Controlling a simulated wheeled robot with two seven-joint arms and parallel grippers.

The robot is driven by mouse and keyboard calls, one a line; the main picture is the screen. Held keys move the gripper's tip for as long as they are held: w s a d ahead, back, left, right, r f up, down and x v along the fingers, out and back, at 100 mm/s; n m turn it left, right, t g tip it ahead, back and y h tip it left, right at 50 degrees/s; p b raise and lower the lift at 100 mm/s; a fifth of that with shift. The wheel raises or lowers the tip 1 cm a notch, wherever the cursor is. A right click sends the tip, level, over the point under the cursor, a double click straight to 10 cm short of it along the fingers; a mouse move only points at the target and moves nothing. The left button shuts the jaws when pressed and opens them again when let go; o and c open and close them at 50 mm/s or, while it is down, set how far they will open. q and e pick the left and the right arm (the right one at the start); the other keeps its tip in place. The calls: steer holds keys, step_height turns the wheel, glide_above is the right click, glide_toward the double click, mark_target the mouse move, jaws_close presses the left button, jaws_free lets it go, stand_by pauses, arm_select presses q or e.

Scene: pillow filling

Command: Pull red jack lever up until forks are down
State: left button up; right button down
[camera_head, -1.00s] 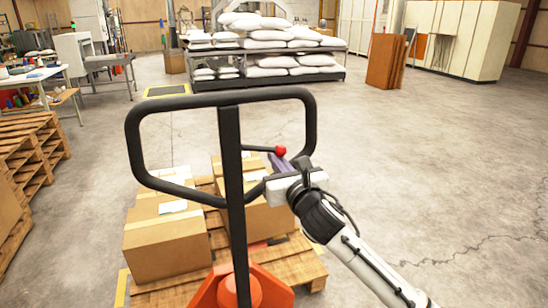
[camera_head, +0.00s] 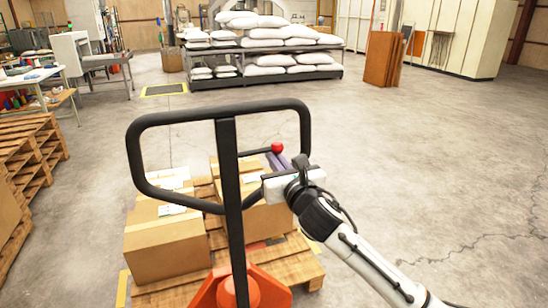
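The black loop handle (camera_head: 231,165) of a pallet jack stands in front of me, with its orange base (camera_head: 240,290) below. A thin dark lever with a red knob (camera_head: 277,147) sticks out to the right inside the loop. My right gripper (camera_head: 279,160) reaches in from the lower right, its purple-grey fingers just below the red knob, at or very near the lever. Whether the fingers are closed on the lever is hidden. The forks are hidden under a wooden pallet (camera_head: 290,262) carrying cardboard boxes (camera_head: 165,243). My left gripper is out of view.
Stacked wooden pallets (camera_head: 30,150) and a work table (camera_head: 35,75) are at the left. A rack (camera_head: 270,83) with white sacks stands at the back, with brown panels (camera_head: 382,60) beside it. The concrete floor at the right is clear.

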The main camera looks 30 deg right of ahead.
steer(key=shift+r+p, duration=0.4)
steer(key=shift+r, duration=1.05)
stand_by(0.3)
steer(key=shift+f, duration=0.1)
steer(key=shift+f+b, duration=0.85)
steer(key=shift+f, duration=0.95)
steer(key=shift+s+a, duration=0.15)
steer(key=shift+s, duration=0.2)
steer(key=p+v, duration=0.1)
steer(key=v, duration=1.1)
